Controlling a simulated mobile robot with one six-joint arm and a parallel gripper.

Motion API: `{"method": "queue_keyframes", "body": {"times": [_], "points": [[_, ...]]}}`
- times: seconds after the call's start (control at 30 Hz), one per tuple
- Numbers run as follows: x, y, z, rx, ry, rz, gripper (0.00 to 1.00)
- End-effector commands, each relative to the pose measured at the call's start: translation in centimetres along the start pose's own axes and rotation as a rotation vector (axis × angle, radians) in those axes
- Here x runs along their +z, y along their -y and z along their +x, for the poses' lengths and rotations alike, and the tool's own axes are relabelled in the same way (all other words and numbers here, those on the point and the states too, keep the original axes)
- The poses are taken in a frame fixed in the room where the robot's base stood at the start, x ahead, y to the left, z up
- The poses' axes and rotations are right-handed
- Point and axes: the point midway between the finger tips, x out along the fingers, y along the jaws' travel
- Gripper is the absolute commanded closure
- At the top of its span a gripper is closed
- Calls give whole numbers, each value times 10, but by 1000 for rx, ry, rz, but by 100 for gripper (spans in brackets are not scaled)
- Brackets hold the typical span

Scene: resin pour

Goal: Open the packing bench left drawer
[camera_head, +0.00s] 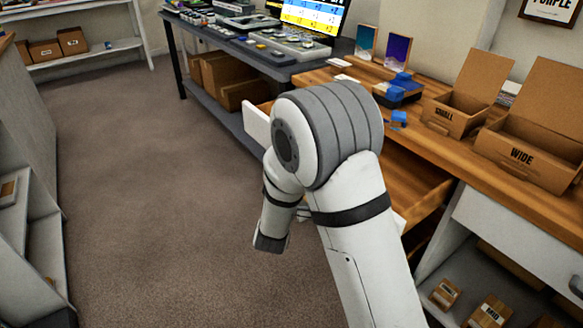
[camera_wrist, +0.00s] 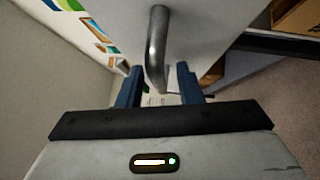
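The packing bench (camera_head: 460,160) has a wooden top and stands at the right in the head view. Its left drawer (camera_head: 415,188) stands pulled out, with its wooden inside showing and a piece of its white front (camera_head: 256,127) visible left of my arm. My arm hides most of the drawer and its handle. In the wrist view, the grey bar handle (camera_wrist: 157,45) on the white front runs down between the blue fingers of my gripper (camera_wrist: 159,85). The fingers are apart, with a gap seen on each side of the bar. My gripper cannot be made out in the head view.
Open boxes marked SMALL (camera_head: 452,115) and WIDE (camera_head: 530,150) and a blue tape dispenser (camera_head: 397,90) stand on the bench. A second white drawer front (camera_head: 500,235) is closed at right. A dark bench (camera_head: 240,50) stands behind. Carpet (camera_head: 150,190) at left is clear.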

Motion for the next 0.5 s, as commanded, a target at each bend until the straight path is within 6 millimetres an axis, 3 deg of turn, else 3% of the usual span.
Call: {"method": "queue_keyframes", "body": {"times": [0.27,0.5], "points": [[0,0,-5,-1,0,-1,68],[-1,-1,-43,-3,-3,-2,68]]}}
